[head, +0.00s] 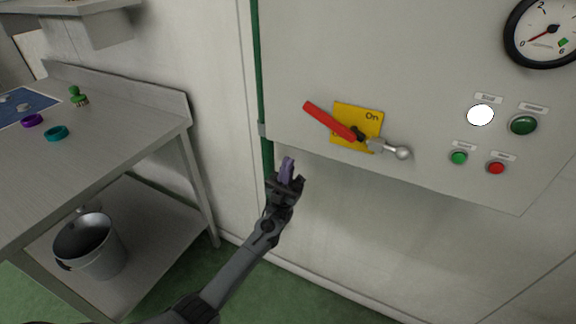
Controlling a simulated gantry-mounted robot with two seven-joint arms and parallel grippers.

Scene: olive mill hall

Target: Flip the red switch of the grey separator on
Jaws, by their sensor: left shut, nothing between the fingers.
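The red switch (328,120) is a red lever on a yellow plate (370,120) marked "On" at its upper right. Its red arm points to the upper left, and a grey rod with a ball end (403,153) reaches to the lower right. It sits low on the light grey front panel of the separator (430,80). My left gripper (288,165) is shut and empty, below and left of the lever, apart from it. Its fingertips point up and look purplish. My right gripper is not in view.
Right of the switch are a lit white lamp (480,115), green (523,124) and red (496,168) buttons, and a gauge (545,32). A green pipe (256,70) runs down the panel's left edge. A steel table (120,150) stands left, a bucket (92,246) on its lower shelf.

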